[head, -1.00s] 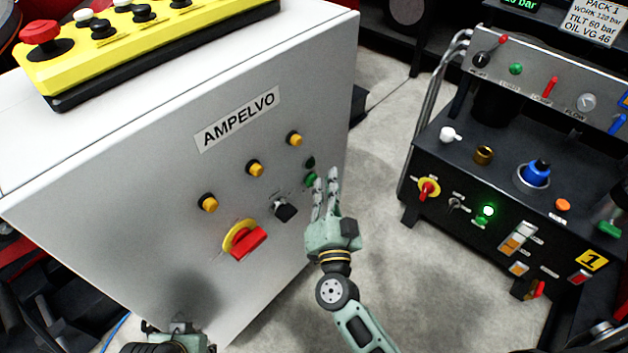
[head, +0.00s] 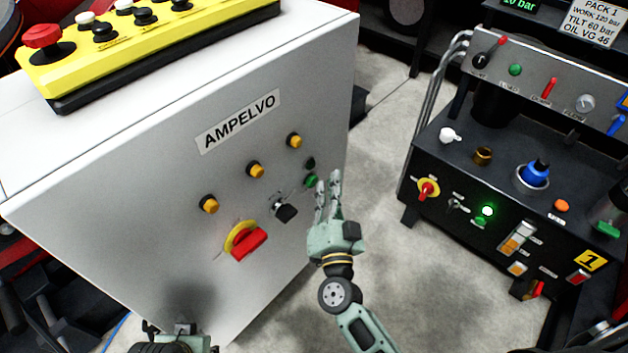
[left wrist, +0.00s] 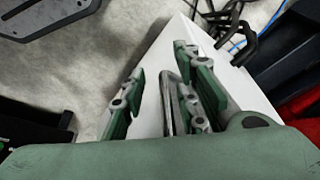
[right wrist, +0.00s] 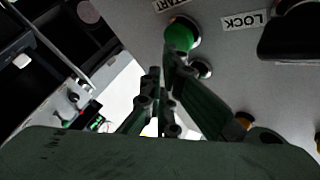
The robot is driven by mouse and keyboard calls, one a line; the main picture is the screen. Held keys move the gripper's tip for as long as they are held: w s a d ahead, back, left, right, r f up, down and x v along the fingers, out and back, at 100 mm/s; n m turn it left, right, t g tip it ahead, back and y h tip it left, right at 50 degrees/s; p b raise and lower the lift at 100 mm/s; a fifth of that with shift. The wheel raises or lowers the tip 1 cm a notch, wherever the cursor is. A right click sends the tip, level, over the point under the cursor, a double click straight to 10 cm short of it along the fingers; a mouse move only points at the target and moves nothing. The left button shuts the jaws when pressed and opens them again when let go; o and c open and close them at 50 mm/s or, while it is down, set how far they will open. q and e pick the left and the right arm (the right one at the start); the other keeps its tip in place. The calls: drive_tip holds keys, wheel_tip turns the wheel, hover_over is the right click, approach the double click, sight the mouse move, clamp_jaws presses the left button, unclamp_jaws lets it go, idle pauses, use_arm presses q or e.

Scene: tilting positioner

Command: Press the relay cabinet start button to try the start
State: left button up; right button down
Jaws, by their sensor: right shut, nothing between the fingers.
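The grey relay cabinet (head: 150,200) with the AMPELVO plate stands at left in the head view. Its green button (head: 311,181) sits near the right edge of the front. In the right wrist view the green button (right wrist: 180,38) is beside a START label. My right gripper (head: 328,178) is shut and empty. Its fingertips are close to the button; I cannot tell whether they touch it. My left gripper (head: 180,335) shows only partly at the bottom of the head view. In the left wrist view its fingers (left wrist: 162,68) are apart, with nothing seen between them.
A black selector (head: 286,211), a red-yellow rotary switch (head: 245,240) and amber lamps (head: 255,170) are on the same front. A yellow pendant (head: 150,50) lies on top. A black hydraulic unit (head: 470,180) stands right, with bare floor (head: 385,150) between.

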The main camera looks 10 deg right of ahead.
use_arm(q)
drive_tip(key=shift+w+d+f, duration=0.1)
drive_tip(key=shift+d+f, duration=0.05)
drive_tip(key=shift+f, duration=0.5)
